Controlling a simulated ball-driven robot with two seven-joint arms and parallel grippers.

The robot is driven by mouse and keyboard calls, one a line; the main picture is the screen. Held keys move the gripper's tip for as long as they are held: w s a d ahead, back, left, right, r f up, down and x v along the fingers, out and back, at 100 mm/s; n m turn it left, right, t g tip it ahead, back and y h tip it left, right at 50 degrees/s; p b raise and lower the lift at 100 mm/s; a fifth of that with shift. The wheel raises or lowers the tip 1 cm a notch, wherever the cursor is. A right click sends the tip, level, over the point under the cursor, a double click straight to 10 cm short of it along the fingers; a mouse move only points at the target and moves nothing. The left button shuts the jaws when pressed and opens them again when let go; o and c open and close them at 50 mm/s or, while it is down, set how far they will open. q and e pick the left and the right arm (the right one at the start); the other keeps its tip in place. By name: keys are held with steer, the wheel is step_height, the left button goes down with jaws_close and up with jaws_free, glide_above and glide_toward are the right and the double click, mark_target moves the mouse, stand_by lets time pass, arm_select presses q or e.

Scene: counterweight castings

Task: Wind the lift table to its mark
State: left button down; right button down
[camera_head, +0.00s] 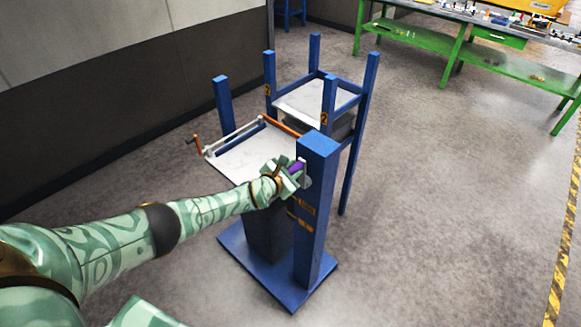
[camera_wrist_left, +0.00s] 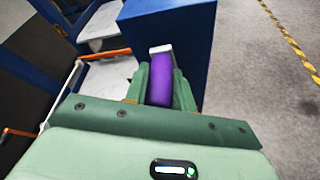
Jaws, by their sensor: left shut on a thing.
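The lift table's pale top (camera_head: 238,160) sits between blue posts on a blue base, in the middle of the head view. A blue post (camera_head: 318,160) stands at its right front, with a purple crank grip (camera_head: 297,167) on its near side. My left gripper (camera_head: 293,172) is shut on the purple grip. In the left wrist view the purple grip (camera_wrist_left: 160,82) stands between the green fingers, with a pale end piece above it. Orange marks (camera_head: 303,207) show low on the post. The crank's hub is mostly hidden behind my gripper. My right gripper is not in view.
A blue rack (camera_head: 366,100) with a pale sheet on its shelf stands directly behind the lift table. A green workbench (camera_head: 456,45) stands at the back right. A dark and grey wall runs along the left. The floor to the right is clear up to a yellow-black stripe (camera_head: 562,240).

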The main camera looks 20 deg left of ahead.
arm_select(q)
steer(key=shift+s+d+f, duration=0.3)
steer(key=shift+d+f, duration=0.05)
steer(key=shift+f, duration=0.1)
steer(key=c, duration=1.5)
jaws_free()
steer(key=o, duration=0.3)
steer(key=shift+o, duration=0.2)
steer(key=shift+w+r, duration=0.15)
steer(key=shift+w, duration=0.05)
